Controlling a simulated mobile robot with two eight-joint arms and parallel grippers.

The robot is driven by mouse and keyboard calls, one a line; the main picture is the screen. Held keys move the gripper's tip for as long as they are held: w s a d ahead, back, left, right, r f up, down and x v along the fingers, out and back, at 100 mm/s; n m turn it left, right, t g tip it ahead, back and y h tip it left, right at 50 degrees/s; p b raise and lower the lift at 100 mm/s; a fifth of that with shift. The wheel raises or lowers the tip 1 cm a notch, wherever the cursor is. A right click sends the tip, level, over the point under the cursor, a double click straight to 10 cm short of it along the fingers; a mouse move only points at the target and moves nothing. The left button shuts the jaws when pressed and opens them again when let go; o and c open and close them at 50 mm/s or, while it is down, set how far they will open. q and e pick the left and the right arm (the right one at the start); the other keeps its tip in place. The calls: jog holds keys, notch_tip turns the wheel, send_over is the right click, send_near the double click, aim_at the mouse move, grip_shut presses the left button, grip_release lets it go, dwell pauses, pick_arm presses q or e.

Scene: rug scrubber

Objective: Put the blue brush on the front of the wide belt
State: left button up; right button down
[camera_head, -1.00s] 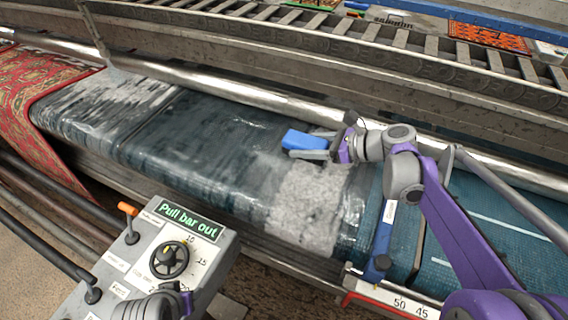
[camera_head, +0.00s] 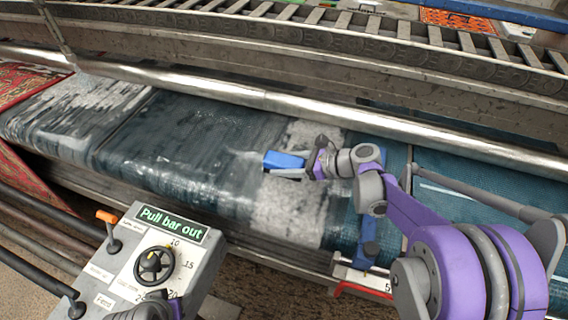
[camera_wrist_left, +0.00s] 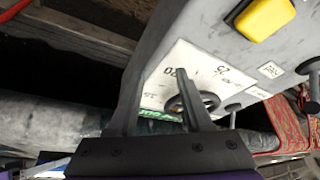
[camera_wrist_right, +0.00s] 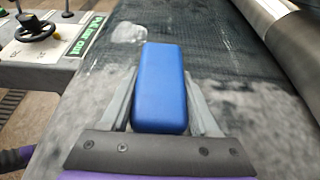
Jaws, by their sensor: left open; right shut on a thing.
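The blue brush (camera_head: 284,160) is a small block in the jaws of my right gripper (camera_head: 290,172). In the right wrist view the brush (camera_wrist_right: 161,88) sits between both fingers of my right gripper (camera_wrist_right: 162,110), over the belt. The wide belt (camera_head: 185,140) is dark teal with wet, foamy grey patches. The brush shows over its middle part; I cannot tell whether it touches the surface. My left gripper (camera_wrist_left: 165,112) is open and empty in the left wrist view, close to the control panel.
The grey control panel (camera_head: 203,268) with a black handwheel (camera_head: 154,265) and "Pull bar out" sign stands at front left. A metal roller bar (camera_head: 230,92) runs along the belt's back edge. A red rug (camera_head: 30,80) lies at far left. A slatted conveyor (camera_head: 350,24) is behind.

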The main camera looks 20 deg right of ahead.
jog(key=shift+f, duration=0.1)
jog(key=shift+c, duration=0.6)
grip_release()
jog(key=shift+r, duration=0.25)
jog(key=v, duration=1.2)
jog(key=shift+f, duration=0.1)
